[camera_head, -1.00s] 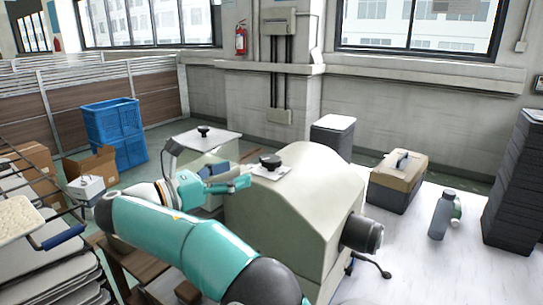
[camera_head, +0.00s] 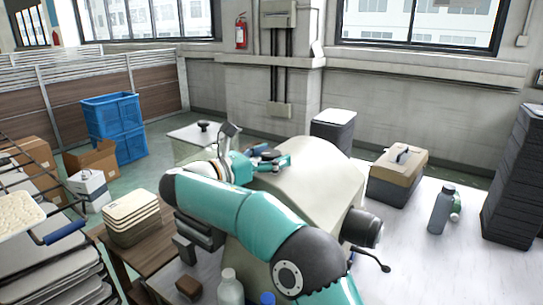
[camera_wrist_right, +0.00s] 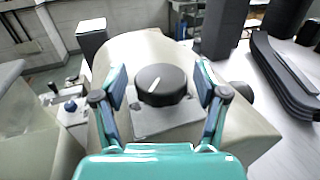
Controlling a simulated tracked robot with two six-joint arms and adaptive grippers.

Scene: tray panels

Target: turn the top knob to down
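The top knob (camera_wrist_right: 161,84) is a round black dial with a white pointer line, on a grey plate (camera_wrist_right: 165,121) on top of the cream machine (camera_head: 320,178). Its line slants up to the right in the right wrist view. My right gripper (camera_wrist_right: 161,79) is open, with one blue-padded finger on each side of the knob and gaps showing between. In the head view my right gripper (camera_head: 272,160) is at the machine's top and hides most of the knob. My left gripper is in neither view.
A second black knob (camera_head: 204,125) sits on a pale panel (camera_head: 188,138) behind and left. A toolbox (camera_head: 397,172), a grey bottle (camera_head: 441,210) and dark stacked trays (camera_head: 515,180) stand to the right. Stacked tan trays (camera_head: 132,216) are at left.

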